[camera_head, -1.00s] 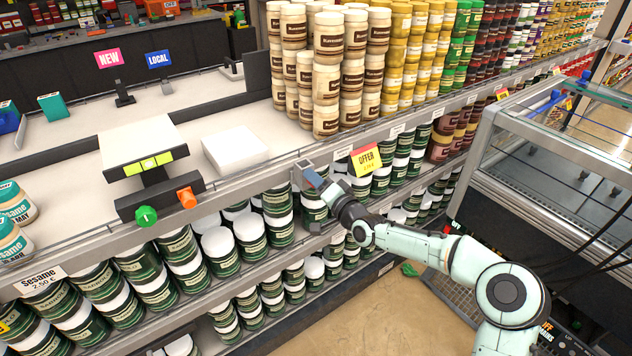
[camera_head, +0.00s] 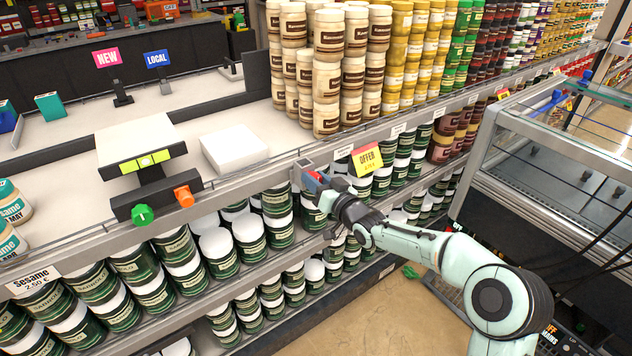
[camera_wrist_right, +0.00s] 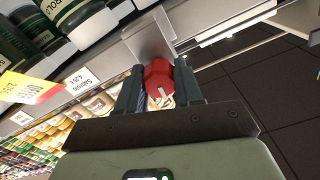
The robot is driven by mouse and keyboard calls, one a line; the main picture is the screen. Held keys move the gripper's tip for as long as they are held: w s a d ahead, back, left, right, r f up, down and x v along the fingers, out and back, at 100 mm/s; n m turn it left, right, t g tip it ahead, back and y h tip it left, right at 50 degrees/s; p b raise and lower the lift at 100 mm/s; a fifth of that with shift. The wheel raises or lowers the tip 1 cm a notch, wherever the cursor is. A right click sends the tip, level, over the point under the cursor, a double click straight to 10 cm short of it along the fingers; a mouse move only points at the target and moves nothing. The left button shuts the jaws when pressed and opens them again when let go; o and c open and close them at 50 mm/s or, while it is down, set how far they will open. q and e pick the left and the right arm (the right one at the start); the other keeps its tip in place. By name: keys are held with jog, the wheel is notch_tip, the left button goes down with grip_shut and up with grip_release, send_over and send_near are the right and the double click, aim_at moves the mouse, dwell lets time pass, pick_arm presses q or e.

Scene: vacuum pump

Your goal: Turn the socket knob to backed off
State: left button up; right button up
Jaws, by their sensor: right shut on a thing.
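A red knob (camera_wrist_right: 158,80) with a pale pointer mark sits below a grey metal bracket (camera_wrist_right: 149,38) in the right wrist view. My right gripper (camera_wrist_right: 160,92) is shut on this knob, with one dark finger on each side of it. In the head view the right gripper (camera_head: 316,182) is at the shelf's front edge, just below a small grey box (camera_head: 303,165). A bit of the red knob (camera_head: 317,176) shows between the fingers there. My left gripper is in neither view.
A yellow offer sign (camera_head: 366,160) hangs just right of the gripper. Dark green jars (camera_head: 278,232) fill the shelves below. A black stand with a green knob (camera_head: 142,215) and an orange knob (camera_head: 184,196) is to the left. A glass case (camera_head: 560,150) stands at right.

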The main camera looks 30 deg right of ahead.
dwell(0.3)
jog(key=o, duration=1)
jog(key=shift+o, duration=0.2)
jog(key=s+d+p, duration=0.1)
jog(key=s+p, duration=0.1)
jog(key=s, duration=1.1)
jog(key=shift+s, duration=0.25)
